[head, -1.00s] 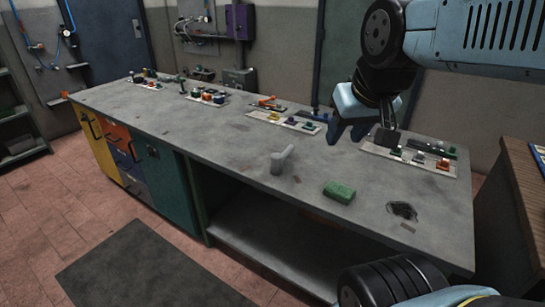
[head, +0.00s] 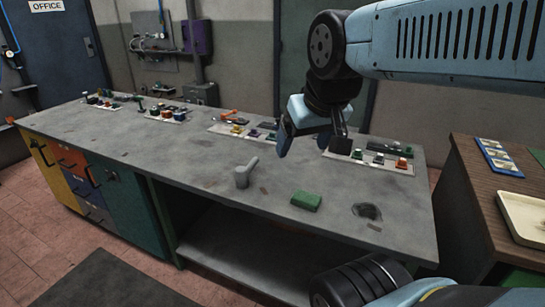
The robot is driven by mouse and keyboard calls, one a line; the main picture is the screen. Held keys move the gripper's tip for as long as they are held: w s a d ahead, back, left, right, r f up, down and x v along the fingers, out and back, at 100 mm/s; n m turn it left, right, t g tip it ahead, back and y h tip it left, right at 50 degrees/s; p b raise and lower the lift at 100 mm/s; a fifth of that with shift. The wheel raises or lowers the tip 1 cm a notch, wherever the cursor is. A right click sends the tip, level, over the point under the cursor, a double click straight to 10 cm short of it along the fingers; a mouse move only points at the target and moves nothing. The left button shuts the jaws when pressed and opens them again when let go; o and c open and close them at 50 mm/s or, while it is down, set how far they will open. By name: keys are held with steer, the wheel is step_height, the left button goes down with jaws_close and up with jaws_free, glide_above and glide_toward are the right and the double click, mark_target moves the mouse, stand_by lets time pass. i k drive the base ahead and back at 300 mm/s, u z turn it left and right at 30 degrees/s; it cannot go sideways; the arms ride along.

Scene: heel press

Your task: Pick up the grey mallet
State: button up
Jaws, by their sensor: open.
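The grey mallet (head: 243,176) is on the workbench (head: 215,208) near its front edge, its thick head down and its handle tilted up to the right. It stands left of a green block (head: 306,201). My gripper (head: 305,148) is open and empty, above the bench to the right of and behind the mallet in the picture. It is not touching the mallet. My gripper partly hides the small parts behind it.
Strips of small coloured parts (head: 165,114) line the back of the bench. A dark hole (head: 367,211) is in the top at the right. A brown table (head: 500,185) with a cream tray (head: 524,216) stands at the right. The bench around the mallet is clear.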

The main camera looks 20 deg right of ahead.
mark_target(242, 172)
steer(key=k, duration=1.2)
steer(key=u, duration=0.6)
steer(key=i, duration=1.5)
steer(key=z, duration=0.35)
